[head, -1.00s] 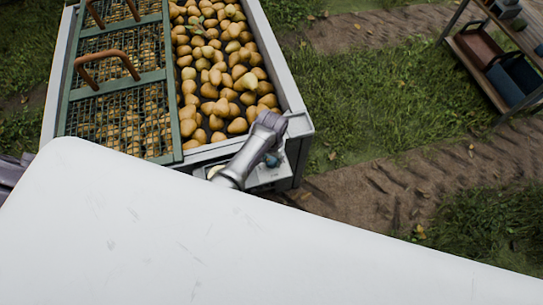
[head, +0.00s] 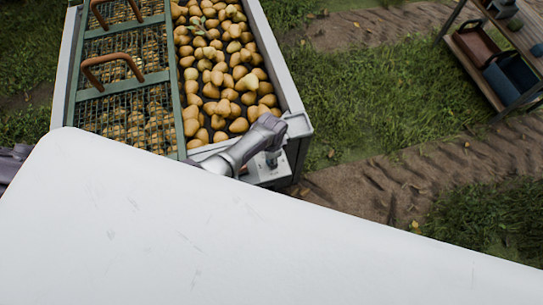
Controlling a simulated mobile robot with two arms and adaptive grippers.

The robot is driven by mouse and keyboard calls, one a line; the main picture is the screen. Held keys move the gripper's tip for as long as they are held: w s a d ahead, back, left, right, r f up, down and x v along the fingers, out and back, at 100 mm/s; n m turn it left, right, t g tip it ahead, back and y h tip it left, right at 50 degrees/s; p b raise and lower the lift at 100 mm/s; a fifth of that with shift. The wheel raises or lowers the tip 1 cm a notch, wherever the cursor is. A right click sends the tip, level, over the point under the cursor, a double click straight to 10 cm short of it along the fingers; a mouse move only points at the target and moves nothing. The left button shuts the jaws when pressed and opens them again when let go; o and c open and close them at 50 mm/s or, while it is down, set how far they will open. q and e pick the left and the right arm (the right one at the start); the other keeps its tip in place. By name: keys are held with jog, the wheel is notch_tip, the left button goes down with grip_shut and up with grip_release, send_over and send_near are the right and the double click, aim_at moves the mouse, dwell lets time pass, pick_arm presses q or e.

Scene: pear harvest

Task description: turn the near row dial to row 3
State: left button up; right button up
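A grey control panel (head: 262,175) sits at the near right end of the pear bin. A small dark blue-grey knob-like part (head: 273,158) shows on it, just right of my arm; I cannot tell whether it is the near row dial, and no row marks are readable. A grey-purple arm link of mine (head: 240,152) lies across the bin's near edge, with its bent joint close above the panel. It hides part of the panel. My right gripper's fingers do not show. A bit of my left arm shows at the left edge; the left gripper is out of view.
The bin (head: 284,85) holds many pears on its right side. A green-framed mesh cover (head: 125,85) with brown handles lies over its left side. A wooden shelf (head: 520,37) with crates stands at the upper right. A large white surface blocks the lower view.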

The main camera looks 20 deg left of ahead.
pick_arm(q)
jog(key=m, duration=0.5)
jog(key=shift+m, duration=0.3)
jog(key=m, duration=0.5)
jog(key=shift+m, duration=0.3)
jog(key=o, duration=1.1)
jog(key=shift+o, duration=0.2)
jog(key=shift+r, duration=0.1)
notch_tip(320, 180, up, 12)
